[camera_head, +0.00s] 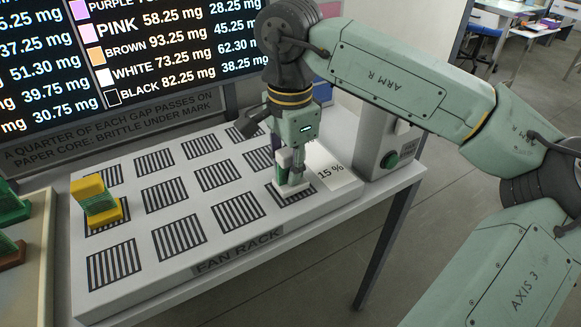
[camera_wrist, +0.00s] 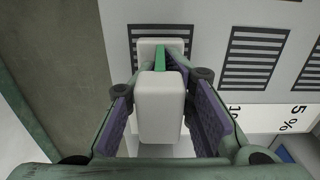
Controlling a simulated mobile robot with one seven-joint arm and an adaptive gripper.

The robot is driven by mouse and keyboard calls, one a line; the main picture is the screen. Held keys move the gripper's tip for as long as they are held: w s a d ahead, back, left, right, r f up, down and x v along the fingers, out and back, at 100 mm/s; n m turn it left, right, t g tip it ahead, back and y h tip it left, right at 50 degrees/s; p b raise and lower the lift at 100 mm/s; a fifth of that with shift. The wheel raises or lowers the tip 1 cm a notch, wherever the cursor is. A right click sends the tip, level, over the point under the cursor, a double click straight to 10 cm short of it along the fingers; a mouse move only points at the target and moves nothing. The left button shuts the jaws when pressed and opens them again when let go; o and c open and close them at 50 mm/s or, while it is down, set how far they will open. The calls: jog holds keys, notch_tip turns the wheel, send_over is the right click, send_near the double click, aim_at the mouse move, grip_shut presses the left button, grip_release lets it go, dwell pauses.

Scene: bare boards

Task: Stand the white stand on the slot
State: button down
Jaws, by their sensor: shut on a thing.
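The white stand (camera_wrist: 160,105) has a white block nearest the wrist camera, a green middle and a white foot. My gripper (camera_head: 292,165) is shut on it, with purple pads on both sides in the wrist view. The stand looks upright. Its white foot (camera_head: 291,189) is at the striped slot (camera_head: 272,186) at the right end of the rack's front row, covering part of it. I cannot tell whether the foot rests on the slot or hangs slightly above. Striped bars (camera_wrist: 182,32) show around the foot in the wrist view.
The white fan rack (camera_head: 215,262) carries several striped slots. A yellow stand with a green middle (camera_head: 98,203) stands on a left slot. A tray (camera_head: 40,265) is left; a screen stands behind.

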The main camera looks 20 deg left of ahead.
jog(key=shift+f, duration=0.35)
jog(key=c, duration=1.3)
grip_release()
notch_tip(320, 180, up, 10)
jog(key=p, duration=0.6)
jog(key=shift+r+p, duration=0.1)
jog(key=shift+p, duration=0.3)
